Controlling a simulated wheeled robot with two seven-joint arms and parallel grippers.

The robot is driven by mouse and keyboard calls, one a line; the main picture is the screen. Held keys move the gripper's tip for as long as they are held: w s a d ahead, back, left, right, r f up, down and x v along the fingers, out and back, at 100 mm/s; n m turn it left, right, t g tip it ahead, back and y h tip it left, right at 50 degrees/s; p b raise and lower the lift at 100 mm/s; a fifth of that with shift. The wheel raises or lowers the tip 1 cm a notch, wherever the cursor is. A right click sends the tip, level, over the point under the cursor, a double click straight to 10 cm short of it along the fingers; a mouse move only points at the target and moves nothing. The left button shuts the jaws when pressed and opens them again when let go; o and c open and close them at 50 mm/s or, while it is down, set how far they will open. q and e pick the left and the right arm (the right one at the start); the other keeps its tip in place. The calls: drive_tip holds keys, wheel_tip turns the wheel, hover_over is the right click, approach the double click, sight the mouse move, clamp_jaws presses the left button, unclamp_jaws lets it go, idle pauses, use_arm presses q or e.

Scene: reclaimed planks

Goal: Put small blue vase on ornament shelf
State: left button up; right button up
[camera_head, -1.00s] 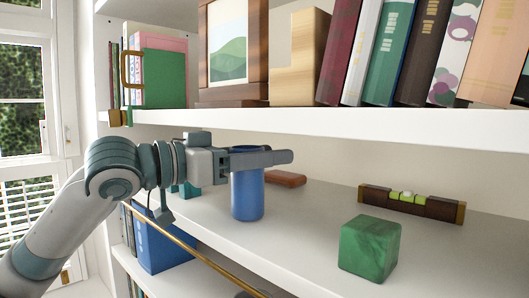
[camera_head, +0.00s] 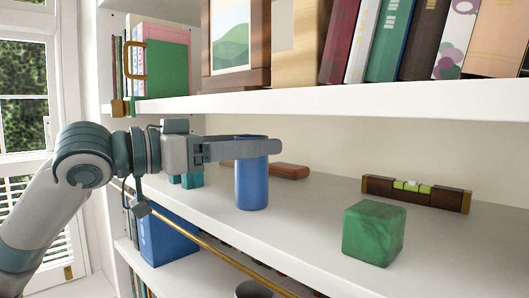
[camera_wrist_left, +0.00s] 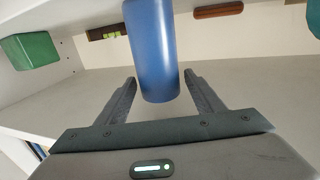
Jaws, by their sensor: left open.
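The small blue vase (camera_head: 252,185) stands upright on the white middle shelf (camera_head: 305,215). It also shows in the left wrist view (camera_wrist_left: 152,45). My left gripper (camera_head: 272,147) is open at the height of the vase's upper part, and its fingers hide some of it in the head view. In the left wrist view the two fingers of this gripper (camera_wrist_left: 159,78) lie on either side of the vase, with a gap visible on each side. My right gripper is in neither view.
A green cube (camera_head: 374,233) stands near the shelf's front, and a spirit level (camera_head: 417,193) lies behind it. A reddish-brown block (camera_head: 290,171) lies behind the vase. Teal blocks (camera_head: 190,180) are behind my wrist. The upper shelf (camera_head: 330,104) holds books and a framed picture (camera_head: 235,45).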

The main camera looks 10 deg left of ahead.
use_arm(q)
drive_tip(key=b+v, duration=0.3)
drive_tip(key=v, duration=0.5)
drive_tip(key=shift+s, duration=0.1)
idle(1.2)
